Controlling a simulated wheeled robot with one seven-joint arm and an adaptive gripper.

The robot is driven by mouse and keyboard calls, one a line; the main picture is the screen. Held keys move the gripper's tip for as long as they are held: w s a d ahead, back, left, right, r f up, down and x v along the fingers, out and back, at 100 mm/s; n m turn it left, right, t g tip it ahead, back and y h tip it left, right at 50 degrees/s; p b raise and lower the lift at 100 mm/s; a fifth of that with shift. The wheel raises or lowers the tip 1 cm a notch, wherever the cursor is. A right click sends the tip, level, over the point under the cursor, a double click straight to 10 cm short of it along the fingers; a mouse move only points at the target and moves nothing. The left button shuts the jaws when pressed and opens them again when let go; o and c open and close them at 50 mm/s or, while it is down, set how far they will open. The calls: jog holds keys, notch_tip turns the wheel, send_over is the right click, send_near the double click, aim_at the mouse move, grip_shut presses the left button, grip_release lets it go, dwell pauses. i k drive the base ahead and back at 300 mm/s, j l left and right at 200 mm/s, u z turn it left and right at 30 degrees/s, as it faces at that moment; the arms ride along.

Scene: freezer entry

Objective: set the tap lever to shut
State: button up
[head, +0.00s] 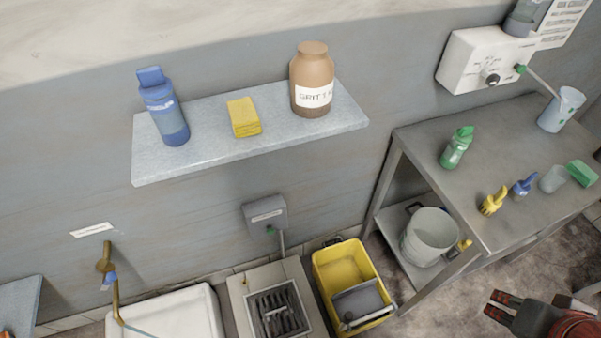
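A brass tap (104,264) comes off the grey wall at the lower left, above a white basin (174,315). A small blue lever (109,280) sits on the tap and points downward. A thin pale-blue streak runs from the low end of the tap's pipe into the basin; I cannot tell whether it is water. My gripper (491,304) is at the lower right, far from the tap, with its two dark, red-marked fingers apart and nothing between them.
A wall shelf (205,150) with a blue bottle, yellow sponges and a brown jar juts out above. A floor drain (277,310) and yellow bucket (347,268) stand right of the basin. A metal table (480,140) with several items stands between wall and gripper.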

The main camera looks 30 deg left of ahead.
aim_at(108, 279)
jog(key=u, duration=3.2)
